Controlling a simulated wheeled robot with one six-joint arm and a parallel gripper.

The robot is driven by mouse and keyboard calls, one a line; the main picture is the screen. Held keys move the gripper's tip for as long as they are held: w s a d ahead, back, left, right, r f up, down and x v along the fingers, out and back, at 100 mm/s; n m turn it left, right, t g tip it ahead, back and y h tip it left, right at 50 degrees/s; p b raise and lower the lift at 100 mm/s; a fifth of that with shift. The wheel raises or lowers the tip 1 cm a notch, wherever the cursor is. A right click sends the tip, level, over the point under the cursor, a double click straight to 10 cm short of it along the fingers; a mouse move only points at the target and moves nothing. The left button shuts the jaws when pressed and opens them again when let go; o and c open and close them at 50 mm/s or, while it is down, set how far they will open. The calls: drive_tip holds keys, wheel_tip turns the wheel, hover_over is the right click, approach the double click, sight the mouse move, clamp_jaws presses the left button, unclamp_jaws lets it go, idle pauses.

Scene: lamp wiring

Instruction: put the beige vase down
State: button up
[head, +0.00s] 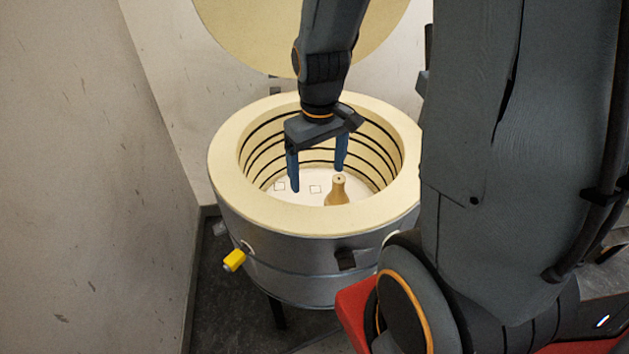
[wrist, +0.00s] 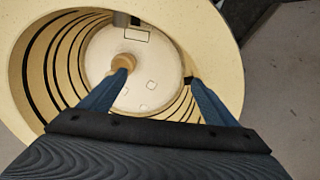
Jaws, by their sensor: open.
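The beige vase (head: 338,193) stands upright inside the round kiln (head: 232,185), its lower part hidden by the near rim in the head view. In the wrist view the vase (wrist: 123,61) shows from above, close to the left fingertip and partly covered by it. My gripper (head: 318,180) is open and points down into the kiln mouth, with nothing between its two blue fingers. In the wrist view my gripper (wrist: 158,77) has its fingers wide apart over the pale kiln floor. I cannot tell whether the left finger touches the vase.
The kiln has a thick cream rim and dark-grooved inner walls around my fingers. Its pale floor (wrist: 105,60) bears several square outlines. The round lid (head: 240,25) stands raised behind. A yellow plug (head: 234,260) sticks out at the front left. Walls stand close on the left and behind.

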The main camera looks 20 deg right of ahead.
drive_tip(key=shift+m, duration=0.9)
drive_tip(key=s+a+r, duration=0.1)
drive_tip(key=s, duration=0.1)
drive_tip(key=s+a+r, duration=0.1)
drive_tip(key=s, duration=0.1)
drive_tip(key=s+a+r, duration=0.1)
drive_tip(key=s, duration=0.1)
drive_tip(key=shift+a, duration=0.35)
drive_tip(key=shift+w, duration=0.1)
